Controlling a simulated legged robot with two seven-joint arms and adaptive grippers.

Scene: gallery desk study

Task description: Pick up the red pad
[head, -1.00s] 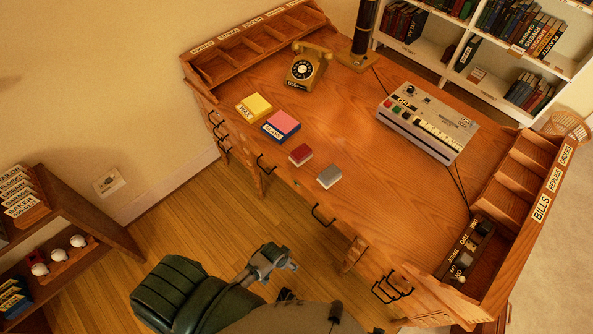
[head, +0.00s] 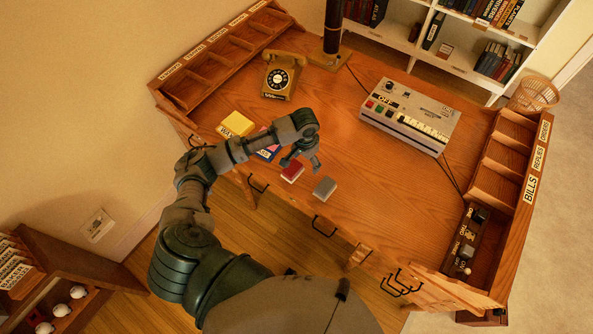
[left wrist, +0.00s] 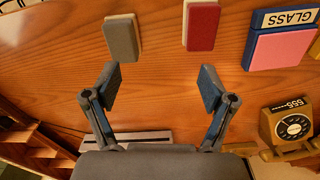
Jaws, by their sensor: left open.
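The red pad (head: 292,171) is a small red block with a pale base, lying on the wooden desk (head: 400,215) near its front edge. It also shows in the left wrist view (left wrist: 201,27), at the top, ahead of the fingers. My left gripper (head: 302,162) is open and empty, above the desk right by the red pad and covering part of the space behind it. In the left wrist view the two fingers of the left gripper (left wrist: 160,88) stand wide apart with bare desk between them. My right gripper is not in view.
A grey pad (head: 325,188) lies to the right of the red one. A pink-and-blue block (left wrist: 285,48) labelled GLASS and a yellow block (head: 236,124) lie to the left. A telephone (head: 283,76) and a grey machine (head: 410,115) stand farther back.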

